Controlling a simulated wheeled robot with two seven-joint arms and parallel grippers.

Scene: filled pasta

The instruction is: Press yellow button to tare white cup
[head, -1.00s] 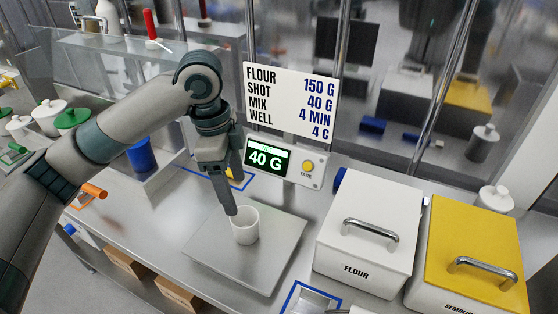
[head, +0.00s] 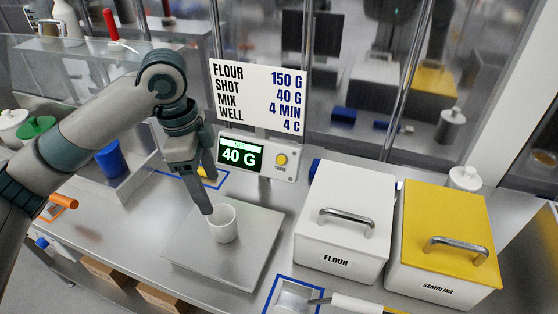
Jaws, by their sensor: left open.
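The white cup (head: 223,227) stands upright on the flat metal scale plate (head: 250,258). The scale's display (head: 241,155) reads 40 G in green. The round yellow button (head: 281,159), labelled TARE, is just right of the display on the same panel. My left gripper (head: 207,192) points down at the cup's upper left and is open. Its longer visible finger ends at the cup's left rim; I cannot tell whether it touches. My right gripper is not in view.
A sign (head: 258,97) lists flour 150 G and shot 40 G above the panel. A white flour bin (head: 343,228) and a yellow-lidded semolina bin (head: 448,240) stand to the right.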

